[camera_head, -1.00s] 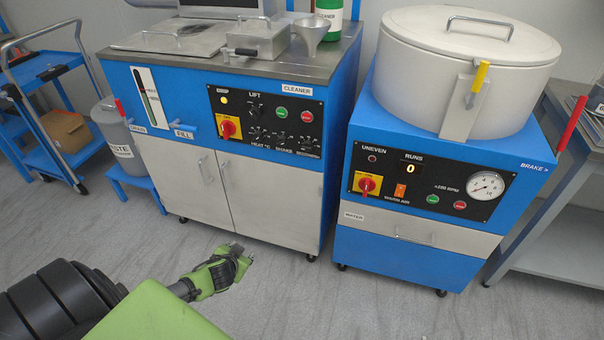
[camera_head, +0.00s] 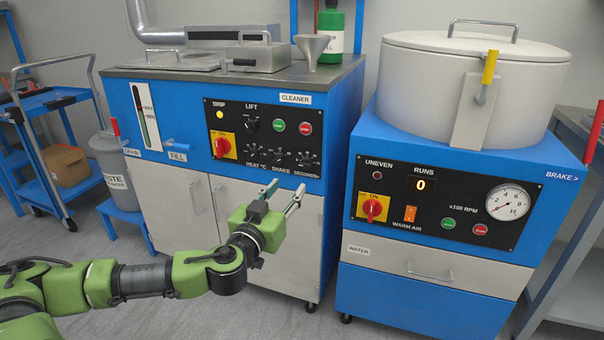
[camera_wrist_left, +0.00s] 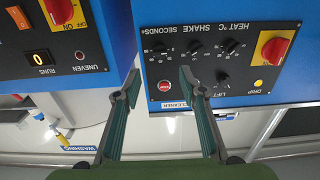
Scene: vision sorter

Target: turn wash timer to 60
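The control panel (camera_head: 265,137) of the blue cleaner machine carries a row of three black knobs marked HEAT °C, SHAKE and SECONDS. The SECONDS knob (camera_head: 305,159) is at the right end of the row. In the wrist view the panel is upside down, and the SECONDS knob (camera_wrist_left: 160,47) lies beyond the fingertips, its setting too small to read. My left gripper (camera_head: 279,194) is open and empty in front of the cabinet, below and apart from the panel. In the wrist view its spread fingers (camera_wrist_left: 160,84) frame the red button (camera_wrist_left: 164,87). My right gripper is not in view.
A LIFT knob (camera_head: 250,124), a green button (camera_head: 278,126) and a red-yellow switch (camera_head: 222,146) share the panel. The blue spin machine (camera_head: 440,285) with its drum (camera_head: 470,70) stands close on the right. A waste bin (camera_head: 112,165) and cart are left. Floor in front is clear.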

